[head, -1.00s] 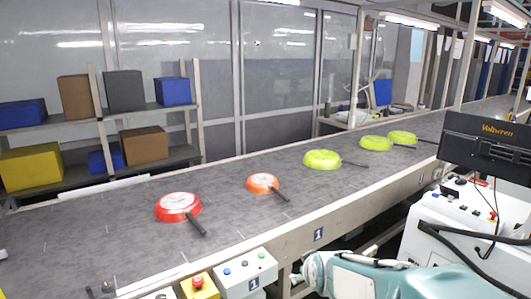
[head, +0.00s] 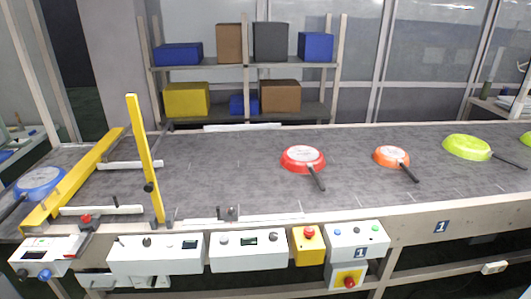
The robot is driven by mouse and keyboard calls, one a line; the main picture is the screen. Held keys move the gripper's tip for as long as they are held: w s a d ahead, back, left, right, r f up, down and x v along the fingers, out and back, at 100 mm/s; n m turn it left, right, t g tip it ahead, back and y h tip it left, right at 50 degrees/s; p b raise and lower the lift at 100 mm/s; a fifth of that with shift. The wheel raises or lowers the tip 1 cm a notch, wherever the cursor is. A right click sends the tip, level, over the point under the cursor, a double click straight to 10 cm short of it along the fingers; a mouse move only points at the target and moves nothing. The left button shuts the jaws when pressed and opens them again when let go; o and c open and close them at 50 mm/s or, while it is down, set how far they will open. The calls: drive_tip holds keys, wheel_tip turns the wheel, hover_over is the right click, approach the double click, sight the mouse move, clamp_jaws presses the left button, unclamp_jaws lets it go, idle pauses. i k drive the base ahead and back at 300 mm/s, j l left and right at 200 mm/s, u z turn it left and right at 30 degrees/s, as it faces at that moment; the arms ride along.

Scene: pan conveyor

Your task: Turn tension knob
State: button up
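Several knobs show along the conveyor's front edge in the head view, and I cannot tell which is the tension knob. A white control box (head: 155,256) has a black knob (head: 147,242) on top. A second white box (head: 248,250) to its right has a small display and small round knobs (head: 224,240). At the far left, another white box (head: 45,251) has a black knob (head: 22,273) and a blue knob (head: 44,275) on its front. Labels are too small to read. My gripper is not in view.
The grey conveyor belt (head: 240,165) carries a blue pan (head: 40,181), a red pan (head: 303,158), an orange pan (head: 391,156) and green pans (head: 466,146). Yellow guide bars (head: 146,160) stand at left. A yellow stop-button box (head: 308,246) and a switch box (head: 357,241) sit at front.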

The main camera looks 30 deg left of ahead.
sight(22, 274)
drive_tip(key=u, duration=2.8)
